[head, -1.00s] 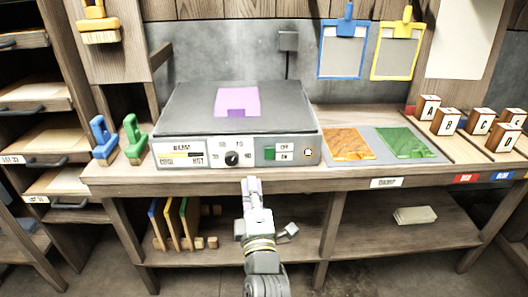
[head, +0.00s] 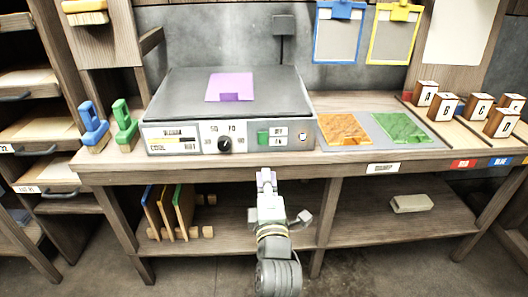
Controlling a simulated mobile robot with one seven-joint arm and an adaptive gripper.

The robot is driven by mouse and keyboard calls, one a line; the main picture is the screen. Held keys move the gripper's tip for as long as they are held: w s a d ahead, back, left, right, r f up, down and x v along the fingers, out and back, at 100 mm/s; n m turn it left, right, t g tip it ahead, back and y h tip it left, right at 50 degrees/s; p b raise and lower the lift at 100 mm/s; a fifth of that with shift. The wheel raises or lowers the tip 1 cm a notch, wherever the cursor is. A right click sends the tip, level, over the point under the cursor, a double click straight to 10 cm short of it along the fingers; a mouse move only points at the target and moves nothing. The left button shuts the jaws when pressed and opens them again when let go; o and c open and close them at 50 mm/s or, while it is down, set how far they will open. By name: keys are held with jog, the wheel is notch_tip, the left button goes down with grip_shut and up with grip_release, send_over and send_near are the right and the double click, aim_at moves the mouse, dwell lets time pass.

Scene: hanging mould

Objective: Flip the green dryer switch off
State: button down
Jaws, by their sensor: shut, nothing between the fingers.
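The dryer (head: 180,112) is a grey box with a dark top on the bench, in the head view. Its green switch (head: 263,137) is on the front panel, right of the black knob (head: 225,144), beside two small labels too blurred to read clearly. My gripper (head: 265,174) is shut and empty, in front of the bench edge and below the switch. It is apart from the switch, and nothing hides the switch.
A purple sheet (head: 230,87) lies on the dryer. Orange (head: 344,128) and green (head: 403,127) pieces lie on a grey mat to the right. Green (head: 124,124) and blue (head: 93,126) handled tools stand left. The bench edge (head: 350,161) lies just above my gripper.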

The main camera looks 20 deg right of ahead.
aim_at(263, 136)
jog(key=x, duration=1.1)
jog(key=shift+w+d+r, duration=0.1)
jog(key=shift+d, duration=0.15)
jog(key=shift+w+d, duration=0.2)
jog(key=shift+w, duration=0.5)
jog(key=shift+w+r+b, duration=0.1)
jog(key=shift+w+b, duration=0.25)
jog(key=shift+b, duration=0.05)
jog(key=shift+s, duration=0.1)
